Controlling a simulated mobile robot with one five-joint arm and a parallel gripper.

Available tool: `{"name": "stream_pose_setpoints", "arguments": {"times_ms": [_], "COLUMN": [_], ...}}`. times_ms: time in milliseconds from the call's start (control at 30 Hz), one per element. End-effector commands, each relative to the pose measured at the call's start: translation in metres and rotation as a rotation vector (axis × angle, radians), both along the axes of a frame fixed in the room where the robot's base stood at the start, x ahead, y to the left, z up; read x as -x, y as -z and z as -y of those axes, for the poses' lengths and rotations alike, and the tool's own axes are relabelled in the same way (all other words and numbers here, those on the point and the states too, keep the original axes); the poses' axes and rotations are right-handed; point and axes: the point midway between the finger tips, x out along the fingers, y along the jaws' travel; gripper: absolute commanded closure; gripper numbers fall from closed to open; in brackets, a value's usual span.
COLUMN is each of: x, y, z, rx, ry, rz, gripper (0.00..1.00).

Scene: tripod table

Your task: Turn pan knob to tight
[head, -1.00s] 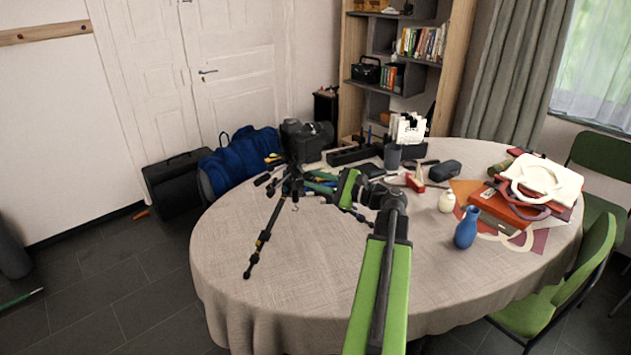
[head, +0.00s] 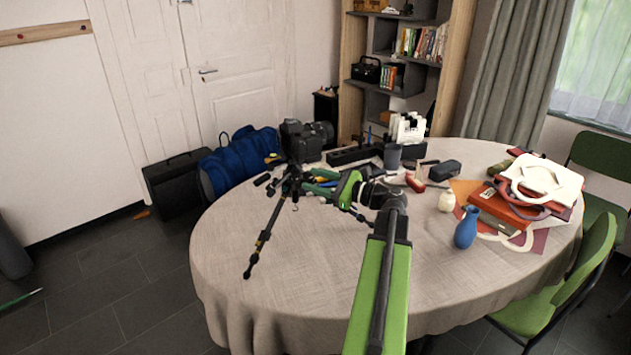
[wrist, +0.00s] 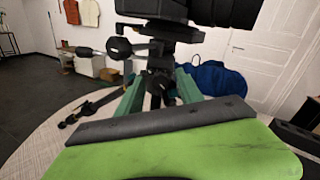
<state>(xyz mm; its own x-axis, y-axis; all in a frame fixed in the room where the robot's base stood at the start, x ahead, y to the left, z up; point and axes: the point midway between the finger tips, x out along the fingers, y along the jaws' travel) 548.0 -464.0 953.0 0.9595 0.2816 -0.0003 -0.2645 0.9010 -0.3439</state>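A black tripod (head: 263,238) stands on the table with a camera (head: 305,139) on top. In the wrist view the camera's dark underside (wrist: 165,10) is at the top edge, above the tripod head (wrist: 150,40). A rounded black knob (wrist: 157,83) shows low on the head; I cannot read any marking on it. My gripper (wrist: 159,88) has its two dark green fingers apart, one on either side of this knob. Whether they touch it is unclear. In the head view my gripper (head: 318,181) reaches leftward to the tripod, its tips hard to make out.
A round table (head: 300,280) with a beige cloth holds tools behind the tripod. A blue vase (head: 467,228), a white jar (head: 446,201) and a stack of red cases (head: 502,207) stand at the right. The table's front left is clear.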

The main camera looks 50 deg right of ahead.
Motion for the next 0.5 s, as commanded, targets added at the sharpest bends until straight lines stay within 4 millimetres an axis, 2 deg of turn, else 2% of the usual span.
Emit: {"name": "stream_pose_setpoints", "arguments": {"times_ms": [267, 367, 500], "x": [0.006, 0.022, 0.059], "y": [0.0, 0.0, 0.0], "z": [0.002, 0.007, 0.018], "rx": [0.001, 0.001, 0.001], "ry": [0.002, 0.003, 0.005], "rz": [0.001, 0.0, 0.0], "gripper": [0.57, 0.57, 0.57]}}
